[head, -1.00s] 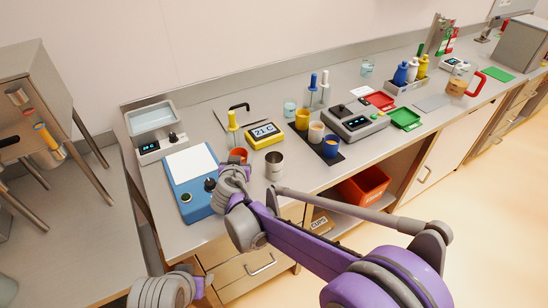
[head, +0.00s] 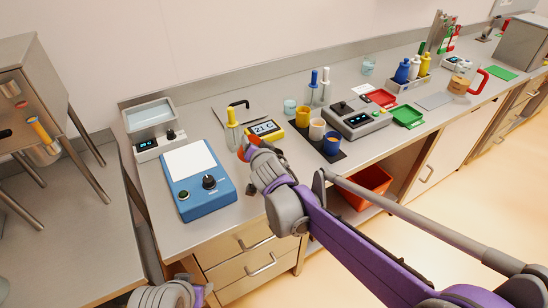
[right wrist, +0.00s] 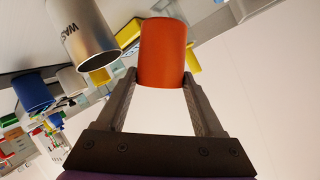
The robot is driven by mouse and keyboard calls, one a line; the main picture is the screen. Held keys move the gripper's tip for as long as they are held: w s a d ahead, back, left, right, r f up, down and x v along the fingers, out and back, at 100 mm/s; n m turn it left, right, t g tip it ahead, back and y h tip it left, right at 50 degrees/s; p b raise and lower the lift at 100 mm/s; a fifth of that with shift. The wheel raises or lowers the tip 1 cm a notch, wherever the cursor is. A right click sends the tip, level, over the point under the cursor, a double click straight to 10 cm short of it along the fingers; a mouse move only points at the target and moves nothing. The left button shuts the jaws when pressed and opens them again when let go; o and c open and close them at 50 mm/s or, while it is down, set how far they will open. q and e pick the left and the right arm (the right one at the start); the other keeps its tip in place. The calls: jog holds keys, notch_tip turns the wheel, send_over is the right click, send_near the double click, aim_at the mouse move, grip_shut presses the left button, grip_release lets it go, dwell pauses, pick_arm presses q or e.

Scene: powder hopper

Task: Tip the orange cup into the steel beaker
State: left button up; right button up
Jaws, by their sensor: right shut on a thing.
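The orange cup (head: 244,149) is in my right gripper (head: 249,154), above the bench beside the blue device. In the right wrist view the orange cup (right wrist: 163,50) sits between the two fingers of the right gripper (right wrist: 160,80), which are shut on its sides. The steel beaker (right wrist: 88,38), with dark lettering, stands to the left of the cup, apart from it in the picture. The cup's axis is at an angle to the beaker's. The cup's inside is not visible. My left gripper (head: 203,291) shows only partly at the bottom edge.
A blue device (head: 198,180) with a white plate stands left of the cup. A yellow-topped bottle (head: 232,125) and a yellow display unit (head: 264,130) are close behind. A dark mat with a yellow cup (head: 302,117), a white cup and a blue cup (head: 332,143) lies to the right.

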jog(key=shift+d+f, duration=0.15)
jog(key=shift+d, duration=0.1)
jog(key=shift+s+r, duration=0.15)
jog(key=shift+r, duration=0.05)
jog(key=shift+w+d+m+y+b, duration=0.15)
jog(key=shift+w+m+y+b, duration=0.2)
jog(key=shift+b, duration=0.15)
jog(key=shift+s+d+r+b, duration=0.1)
jog(key=shift+s+d+b, duration=0.05)
jog(key=shift+s+b, duration=0.2)
jog(key=shift+w+d+m, duration=0.1)
jog(key=shift+w+m, duration=0.15)
jog(key=shift+w, duration=0.1)
jog(key=shift+s+d+b, duration=0.1)
jog(key=shift+s+b, duration=0.15)
jog(key=shift+b, duration=0.4)
jog(key=shift+w+m+y, duration=0.25)
jog(key=shift+m, duration=0.05)
jog(key=shift+s+d+r+b, duration=0.15)
jog(key=shift+s+b, duration=0.05)
jog(key=shift+b, duration=0.3)
pick_arm(q)
jog(key=f, duration=0.2)
jog(key=s+f, duration=0.1)
jog(key=f, duration=0.2)
jog(key=shift+s+f, duration=0.15)
jog(key=shift+f, duration=0.05)
pick_arm(e)
jog(key=shift+w, duration=0.1)
